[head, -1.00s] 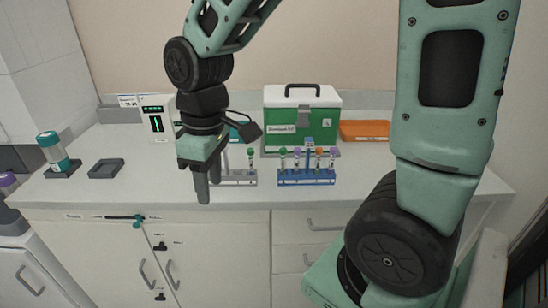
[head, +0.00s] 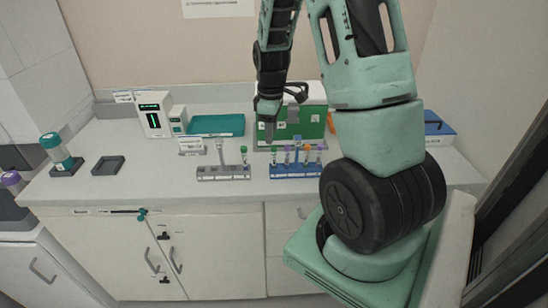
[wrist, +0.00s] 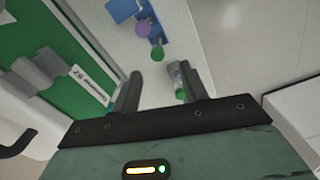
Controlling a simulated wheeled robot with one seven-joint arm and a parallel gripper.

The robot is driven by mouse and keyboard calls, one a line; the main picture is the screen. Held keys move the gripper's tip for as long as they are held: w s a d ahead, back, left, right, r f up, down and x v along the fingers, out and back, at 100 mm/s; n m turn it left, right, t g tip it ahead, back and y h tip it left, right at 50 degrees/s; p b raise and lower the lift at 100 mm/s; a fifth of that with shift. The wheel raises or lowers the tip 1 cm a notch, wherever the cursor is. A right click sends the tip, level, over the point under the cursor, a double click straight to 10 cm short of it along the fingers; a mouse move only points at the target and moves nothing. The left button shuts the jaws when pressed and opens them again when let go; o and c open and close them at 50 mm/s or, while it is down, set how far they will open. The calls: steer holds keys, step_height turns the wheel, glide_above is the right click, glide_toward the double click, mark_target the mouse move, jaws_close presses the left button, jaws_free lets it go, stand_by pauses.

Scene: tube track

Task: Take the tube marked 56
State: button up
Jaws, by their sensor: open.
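A blue rack (head: 295,173) stands on the counter with several capped tubes upright in it, green, orange and purple caps among them. A grey rack (head: 223,174) to its left holds a few tubes, one with a green cap (head: 244,150). No tube number is readable, so I cannot tell which is 56. My gripper (head: 268,135) is open, above the blue rack's left end and in front of the green case. In the wrist view my gripper (wrist: 160,74) shows a green-capped tube (wrist: 179,82) by its right finger. A purple cap (wrist: 142,28) and another green cap (wrist: 157,53) lie beyond.
A green and white case (head: 300,128) stands behind the blue rack, partly hidden by my arm. A teal tray (head: 215,124), a white device (head: 153,120) and a dark grey tray (head: 108,166) are further left.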

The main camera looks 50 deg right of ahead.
mark_target(274, 147)
step_height(274, 147, down, 3)
steer(key=shift+f, duration=0.1)
steer(key=shift+s+d+f+p, duration=0.1)
steer(key=shift+f+p, duration=0.6)
steer(key=shift+f, duration=0.6)
steer(key=shift+s+d+f+p, duration=0.1)
steer(key=shift+f+p, duration=0.55)
steer(key=shift+f, duration=0.65)
steer(key=shift+c, duration=0.3)
steer(key=c, duration=0.8)
